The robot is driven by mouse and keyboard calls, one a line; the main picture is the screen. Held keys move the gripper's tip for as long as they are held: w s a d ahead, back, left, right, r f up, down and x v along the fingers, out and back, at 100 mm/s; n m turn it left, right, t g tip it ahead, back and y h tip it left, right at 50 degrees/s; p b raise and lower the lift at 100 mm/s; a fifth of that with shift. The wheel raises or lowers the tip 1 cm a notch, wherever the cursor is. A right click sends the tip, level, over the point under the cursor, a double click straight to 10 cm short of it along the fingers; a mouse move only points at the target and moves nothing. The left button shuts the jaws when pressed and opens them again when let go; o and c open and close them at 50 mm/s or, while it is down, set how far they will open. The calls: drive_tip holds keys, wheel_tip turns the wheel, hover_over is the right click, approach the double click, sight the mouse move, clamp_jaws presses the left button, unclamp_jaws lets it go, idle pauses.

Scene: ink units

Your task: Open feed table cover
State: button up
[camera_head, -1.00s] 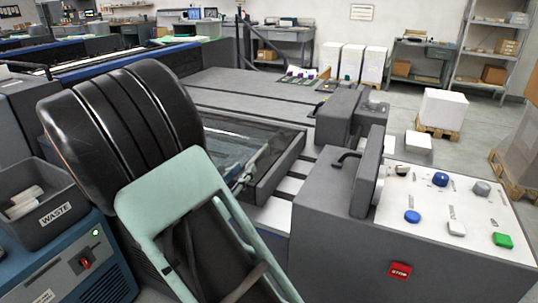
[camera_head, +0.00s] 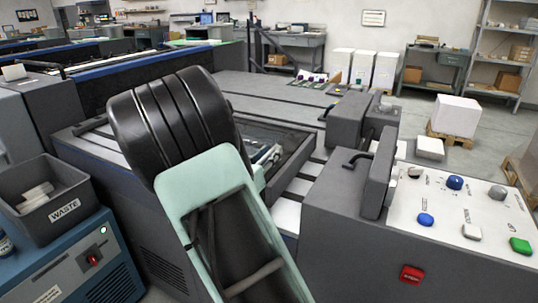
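A dark-framed glassy panel (camera_head: 294,160) is set in the grey machine top, just right of my arm; it may be the feed table cover. It looks flat, and my arm hides its left part. My black and pale-green arm links fill the middle of the view. A small part of my gripper (camera_head: 268,154) shows beyond the arm, over or at the panel. The arm hides most of it, so I cannot tell whether it touches the panel or whether its fingers are open.
A control console (camera_head: 455,215) with coloured buttons and a red stop button (camera_head: 412,274) stands at the right. A grey waste bin (camera_head: 45,200) sits on a blue cabinet (camera_head: 60,265) at the left. The flat machine top (camera_head: 270,97) behind the panel is mostly clear.

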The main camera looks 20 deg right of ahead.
drive_tip(key=shift+c, duration=0.3)
clamp_jaws()
drive_tip(key=shift+a, duration=0.1)
